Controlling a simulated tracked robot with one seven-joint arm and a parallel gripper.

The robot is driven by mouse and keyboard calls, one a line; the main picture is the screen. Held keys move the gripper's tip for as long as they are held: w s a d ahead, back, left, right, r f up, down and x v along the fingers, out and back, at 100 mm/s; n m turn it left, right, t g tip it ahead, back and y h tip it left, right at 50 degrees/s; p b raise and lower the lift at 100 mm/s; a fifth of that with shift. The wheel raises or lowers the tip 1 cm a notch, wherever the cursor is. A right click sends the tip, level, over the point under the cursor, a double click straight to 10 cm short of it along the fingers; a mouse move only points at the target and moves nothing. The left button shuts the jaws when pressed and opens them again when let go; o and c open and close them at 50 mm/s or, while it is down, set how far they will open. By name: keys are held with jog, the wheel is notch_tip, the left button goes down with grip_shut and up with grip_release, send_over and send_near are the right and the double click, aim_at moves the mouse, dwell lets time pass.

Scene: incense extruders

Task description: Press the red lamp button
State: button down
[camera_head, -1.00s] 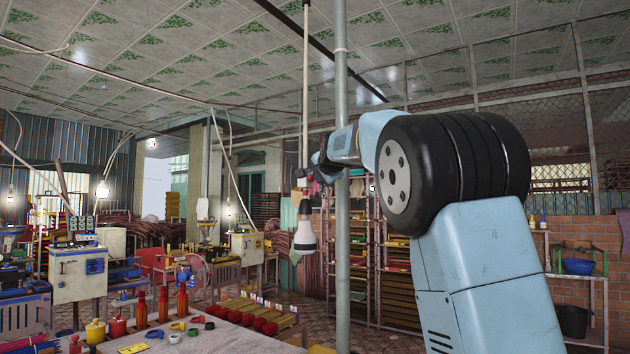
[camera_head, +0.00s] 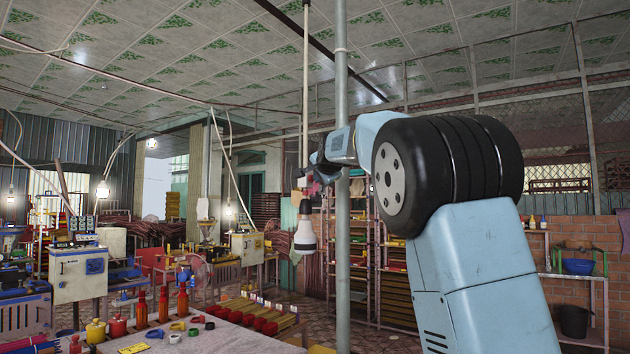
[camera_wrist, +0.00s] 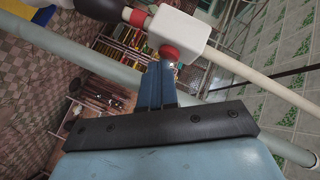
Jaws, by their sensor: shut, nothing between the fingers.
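The red button (camera_wrist: 170,52) is a round cap on a white box (camera_wrist: 177,32) in the upper middle of the wrist view. The box sits on a pale hanging pole (camera_wrist: 253,88). The lamp (camera_head: 304,237) hangs below it in the head view, white with a dark upper part. My gripper (camera_wrist: 160,65) is shut and empty, its blue fingers pointing at the button. The fingertips are right beside the button's lower edge in the picture; I cannot tell whether they touch it. In the head view the button area is small and partly covered by my arm's end.
A grey-blue vertical pipe (camera_head: 342,270) stands close to the right of the lamp; it crosses behind my fingers in the wrist view. Shelves (camera_head: 395,265) stand farther back. A table (camera_head: 220,338) with bottles and small coloured items is at lower left.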

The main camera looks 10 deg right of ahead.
dwell(0.5)
jog(key=shift+s+d, duration=0.15)
jog(key=shift+s, duration=0.1)
jog(key=shift+d, duration=0.1)
jog(key=shift+s+d, duration=2.05)
jog(key=shift+s, duration=0.1)
